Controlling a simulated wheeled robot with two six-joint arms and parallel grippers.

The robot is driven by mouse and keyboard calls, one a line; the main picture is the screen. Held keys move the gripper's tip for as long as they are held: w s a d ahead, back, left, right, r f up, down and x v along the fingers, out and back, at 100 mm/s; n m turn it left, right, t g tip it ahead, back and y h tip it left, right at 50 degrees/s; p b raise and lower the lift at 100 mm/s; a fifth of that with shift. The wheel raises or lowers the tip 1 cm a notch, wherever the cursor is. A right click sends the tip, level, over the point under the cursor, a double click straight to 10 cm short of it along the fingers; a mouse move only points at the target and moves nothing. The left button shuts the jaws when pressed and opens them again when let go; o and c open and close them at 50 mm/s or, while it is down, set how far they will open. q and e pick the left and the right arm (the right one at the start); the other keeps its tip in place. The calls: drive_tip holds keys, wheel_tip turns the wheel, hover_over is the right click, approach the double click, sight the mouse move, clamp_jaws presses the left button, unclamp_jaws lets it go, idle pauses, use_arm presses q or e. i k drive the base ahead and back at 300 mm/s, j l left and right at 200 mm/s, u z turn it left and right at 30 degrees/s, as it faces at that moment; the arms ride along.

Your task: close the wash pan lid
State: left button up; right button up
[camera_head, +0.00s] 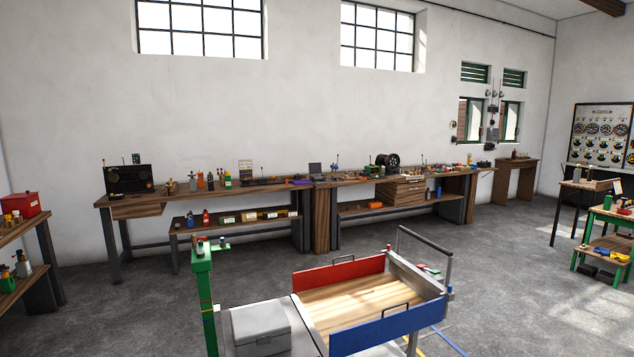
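I cannot surely pick out the wash pan or its lid. A red box (22,204) with a small dark part on top stands on the wooden bench (16,227) at the left edge; it may be the pan, but it is too small to tell whether a lid is up or down. A black upright case (129,180) stands at the left end of the long workbench (232,189) along the back wall. Neither of my grippers is in view.
In front stands a low wooden tray (350,298) with a red side and a blue side (388,331), beside a grey box (261,328) and a green post (205,300). Green-framed tables (606,220) stand at the right. Grey floor is open between the benches.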

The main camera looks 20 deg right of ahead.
sight(314, 168)
drive_tip(key=i+j+u, duration=0.8)
drive_tip(key=i, duration=0.2)
drive_tip(key=i+j, duration=0.1)
drive_tip(key=i, duration=0.4)
drive_tip(key=i+j+z, duration=0.1)
drive_tip(key=i, duration=0.4)
drive_tip(key=i+j, duration=0.1)
drive_tip(key=i, duration=0.4)
drive_tip(key=i+l+z, duration=0.4)
drive_tip(key=i, duration=1.05)
drive_tip(key=i+j+z, duration=0.2)
drive_tip(key=i+z, duration=0.2)
drive_tip(key=i, duration=1)
drive_tip(key=i+l+z, duration=0.15)
drive_tip(key=i+z, duration=0.25)
drive_tip(key=i, duration=0.15)
drive_tip(key=i+z, duration=0.4)
drive_tip(key=i, duration=0.15)
drive_tip(key=i+j+z, duration=0.15)
drive_tip(key=i+z, duration=0.2)
drive_tip(key=i, duration=0.2)
drive_tip(key=i+j+z, duration=0.4)
drive_tip(key=i, duration=0.15)
drive_tip(key=i+l+z, duration=0.1)
drive_tip(key=i+z, duration=0.3)
drive_tip(key=i, duration=1.4)
drive_tip(key=i+l+u, duration=0.15)
drive_tip(key=i+u, duration=0.3)
drive_tip(key=i+l+u, duration=0.95)
drive_tip(key=i, duration=0.05)
